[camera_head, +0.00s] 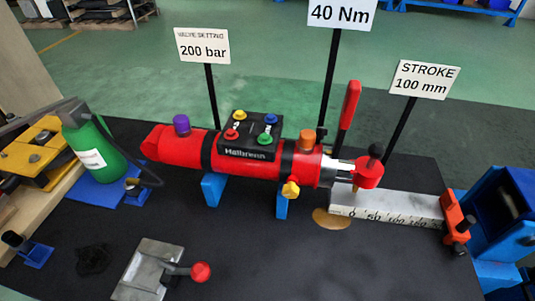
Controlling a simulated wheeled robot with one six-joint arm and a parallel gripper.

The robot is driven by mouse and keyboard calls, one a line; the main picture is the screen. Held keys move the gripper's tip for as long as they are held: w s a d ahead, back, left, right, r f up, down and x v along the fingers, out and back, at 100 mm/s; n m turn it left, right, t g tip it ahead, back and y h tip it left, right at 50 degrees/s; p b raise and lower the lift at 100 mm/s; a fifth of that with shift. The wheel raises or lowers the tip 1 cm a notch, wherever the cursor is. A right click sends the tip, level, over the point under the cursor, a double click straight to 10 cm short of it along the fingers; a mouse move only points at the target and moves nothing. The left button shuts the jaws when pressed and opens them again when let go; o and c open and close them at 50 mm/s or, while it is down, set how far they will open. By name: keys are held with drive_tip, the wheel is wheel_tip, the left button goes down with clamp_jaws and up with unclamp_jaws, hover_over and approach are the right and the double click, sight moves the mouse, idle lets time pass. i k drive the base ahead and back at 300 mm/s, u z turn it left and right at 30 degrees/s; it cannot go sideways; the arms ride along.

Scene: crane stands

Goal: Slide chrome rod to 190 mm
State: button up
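The chrome rod (344,166) shows as a short bright length at the right end of the red cylinder (245,158). A red end piece (367,175) with a black knob (375,152) sits on its outer end. The rod end is near the 0 end of a pale scale (392,208) marked 0, 50, 100 and more. The last marks are small and hard to read. An orange-red block (456,218) with dark knobs sits at the scale's far right end. My gripper is not in view.
Signs read 200 bar (203,47), 40 Nm (340,13) and STROKE 100 mm (424,80). A red upright lever (350,104) stands behind the rod. A green bottle (92,150) is at left, a red-knobbed lever (200,271) in front. A blue fixture (505,205) stands right.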

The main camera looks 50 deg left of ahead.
sight(366, 172)
drive_tip(key=u, duration=0.95)
drive_tip(key=k, duration=0.45)
drive_tip(key=u, duration=0.4)
